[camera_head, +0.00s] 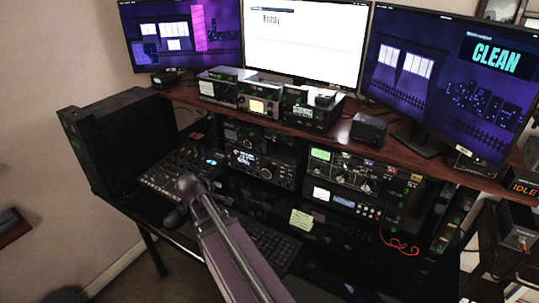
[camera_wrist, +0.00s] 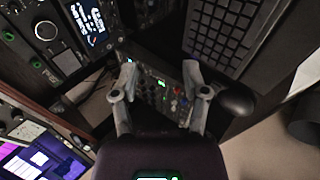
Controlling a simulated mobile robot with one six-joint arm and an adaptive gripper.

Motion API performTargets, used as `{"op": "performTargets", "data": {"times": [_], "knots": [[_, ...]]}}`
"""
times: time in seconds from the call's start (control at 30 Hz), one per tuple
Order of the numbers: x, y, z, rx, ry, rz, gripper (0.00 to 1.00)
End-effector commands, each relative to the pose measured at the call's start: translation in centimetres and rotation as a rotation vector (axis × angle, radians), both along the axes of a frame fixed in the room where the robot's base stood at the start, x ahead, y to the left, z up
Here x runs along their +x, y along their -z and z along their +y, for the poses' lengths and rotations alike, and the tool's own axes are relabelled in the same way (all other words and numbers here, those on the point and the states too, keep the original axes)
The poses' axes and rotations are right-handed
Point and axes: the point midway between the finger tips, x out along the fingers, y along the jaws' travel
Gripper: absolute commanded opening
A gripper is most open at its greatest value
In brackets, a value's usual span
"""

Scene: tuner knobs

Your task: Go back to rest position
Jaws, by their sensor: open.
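My gripper (camera_wrist: 160,70) shows in the wrist view with its two grey fingers spread apart. No object sits between the fingertips. Beyond them lies the dark mixer panel (camera_wrist: 160,92) with small green and red lights. A dark rounded object (camera_wrist: 236,101) sits just right of the right finger; I cannot tell whether they touch. In the head view I cannot clearly make out the gripper's fingers.
In the head view, the mixer (camera_head: 181,170) lies on the desk beside the keyboard (camera_head: 262,240). Radio units (camera_head: 260,165) fill the rack behind. Three monitors stand on the wooden shelf (camera_head: 190,94); the right monitor (camera_head: 440,80) reads "CLEAN". A black case (camera_head: 125,135) stands at left.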

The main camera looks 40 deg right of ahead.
Motion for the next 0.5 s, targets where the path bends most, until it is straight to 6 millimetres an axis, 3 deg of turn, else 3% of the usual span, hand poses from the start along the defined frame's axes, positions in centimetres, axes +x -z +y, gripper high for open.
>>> {"op": "performTargets", "data": {"times": [0.33, 0.5], "knots": [[0.0, 0.0, 0.0, 0.002, 0.001, 0.0, 0.58], [-0.9, 0.3, 1.3, 0.061, 0.032, 0.005, 0.58]]}}
